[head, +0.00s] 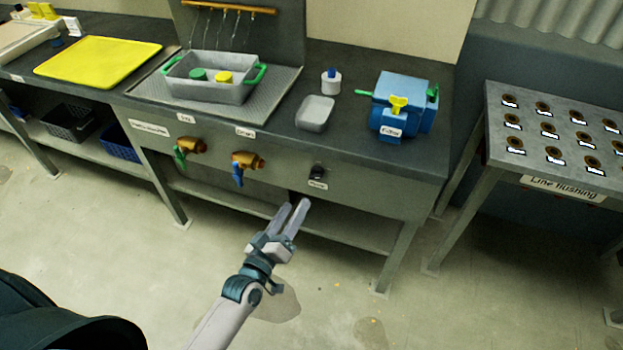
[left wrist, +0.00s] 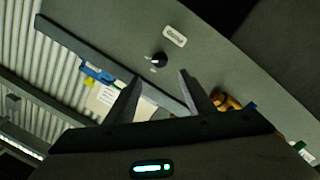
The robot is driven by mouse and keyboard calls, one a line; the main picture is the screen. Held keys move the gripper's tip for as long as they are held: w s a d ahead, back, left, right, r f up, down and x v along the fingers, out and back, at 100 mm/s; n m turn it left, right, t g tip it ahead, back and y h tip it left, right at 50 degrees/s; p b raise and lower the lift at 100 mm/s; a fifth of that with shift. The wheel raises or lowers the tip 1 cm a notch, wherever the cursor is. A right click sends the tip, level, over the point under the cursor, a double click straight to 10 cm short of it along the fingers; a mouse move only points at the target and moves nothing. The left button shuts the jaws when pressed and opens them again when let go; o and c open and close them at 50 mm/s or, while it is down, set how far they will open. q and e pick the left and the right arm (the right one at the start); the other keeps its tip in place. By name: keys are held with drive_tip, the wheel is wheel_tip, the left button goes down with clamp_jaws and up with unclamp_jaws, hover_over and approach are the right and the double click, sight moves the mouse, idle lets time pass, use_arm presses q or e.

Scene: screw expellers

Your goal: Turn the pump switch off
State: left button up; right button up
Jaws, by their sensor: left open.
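The pump switch (head: 317,172) is a small black knob on the front panel of the workbench, with a white label under it. It also shows in the left wrist view (left wrist: 158,60), with its label beside it and a light mark on the knob. My left gripper (head: 294,206) is open and empty. It points at the bench front, below and a little left of the switch in the head view, and looks apart from it. In the left wrist view the knob lies beyond the fingertips (left wrist: 160,80). My right gripper is not in view.
On the same panel are an orange valve with a green handle (head: 181,157) and one with a blue handle (head: 238,173). On the bench top are a grey basin (head: 210,92), a small grey tray (head: 315,114) and a blue filter unit (head: 405,90). A line flushing table (head: 540,160) stands right.

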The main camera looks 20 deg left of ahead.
sight(313, 178)
use_arm(q)
drive_tip(key=w, duration=0.3)
drive_tip(key=w+d, duration=0.1)
drive_tip(key=w, duration=0.3)
drive_tip(key=w+p, duration=0.1)
drive_tip(key=w, duration=0.3)
drive_tip(key=shift+w+d, duration=0.2)
drive_tip(key=shift+d, duration=0.05)
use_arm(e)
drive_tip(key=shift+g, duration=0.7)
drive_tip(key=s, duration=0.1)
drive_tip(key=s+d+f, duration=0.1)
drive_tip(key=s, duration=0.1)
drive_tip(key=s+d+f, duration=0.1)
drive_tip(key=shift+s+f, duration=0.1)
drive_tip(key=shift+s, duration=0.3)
use_arm(q)
drive_tip(key=c, duration=1)
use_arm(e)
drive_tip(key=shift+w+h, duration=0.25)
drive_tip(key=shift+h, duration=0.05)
